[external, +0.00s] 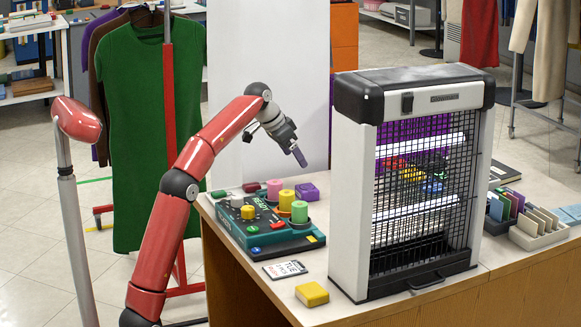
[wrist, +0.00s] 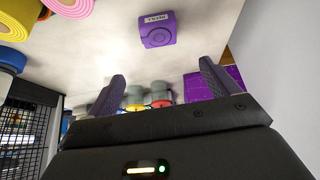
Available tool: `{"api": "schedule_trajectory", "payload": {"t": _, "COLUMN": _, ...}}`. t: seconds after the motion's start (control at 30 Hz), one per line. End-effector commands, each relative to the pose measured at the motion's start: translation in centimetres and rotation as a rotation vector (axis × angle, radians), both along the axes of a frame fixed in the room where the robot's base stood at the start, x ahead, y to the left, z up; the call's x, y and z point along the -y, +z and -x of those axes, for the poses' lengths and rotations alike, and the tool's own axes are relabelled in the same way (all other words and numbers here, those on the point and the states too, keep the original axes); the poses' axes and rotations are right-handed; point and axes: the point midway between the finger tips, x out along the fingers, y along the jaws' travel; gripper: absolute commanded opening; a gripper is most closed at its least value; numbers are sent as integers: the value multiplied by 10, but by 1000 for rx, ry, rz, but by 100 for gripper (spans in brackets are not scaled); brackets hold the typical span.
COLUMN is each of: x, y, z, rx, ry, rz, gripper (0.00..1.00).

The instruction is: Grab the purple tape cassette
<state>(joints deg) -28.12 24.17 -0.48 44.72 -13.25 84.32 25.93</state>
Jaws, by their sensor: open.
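The purple tape cassette (external: 307,192) is a small rounded block on the counter, just behind the colored rolls in the external view. In the wrist view the cassette (wrist: 158,32) shows near the top center with a pale label and a round mark on its face. My gripper (external: 299,156) is above the counter, over the cassette and apart from it. In the wrist view my gripper (wrist: 162,66) has its two purple-grey fingers spread wide with nothing between them.
A teal device (external: 265,225) with pink, green and yellow rolls (external: 287,200) stands beside the cassette. A large caged appliance (external: 415,175) stands to the right. A yellow block (external: 312,294) and a card (external: 285,269) lie toward the front edge.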

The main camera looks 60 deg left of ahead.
Motion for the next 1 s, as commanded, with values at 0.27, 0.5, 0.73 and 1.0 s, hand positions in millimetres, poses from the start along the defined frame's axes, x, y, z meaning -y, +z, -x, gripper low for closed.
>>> {"api": "schedule_trajectory", "payload": {"t": 0.27, "x": 1, "y": -26, "z": 1, "rx": -2, "ry": 0, "rz": 1, "gripper": 87}}
{"api": "schedule_trajectory", "payload": {"t": 0.5, "x": 1, "y": -49, "z": 0, "rx": -1, "ry": 0, "rz": 1, "gripper": 87}}
{"api": "schedule_trajectory", "payload": {"t": 0.73, "x": 1, "y": -70, "z": -11, "rx": -2, "ry": 0, "rz": 1, "gripper": 87}}
{"api": "schedule_trajectory", "payload": {"t": 1.0, "x": -1, "y": -94, "z": -27, "rx": -3, "ry": -1, "rz": 2, "gripper": 87}}
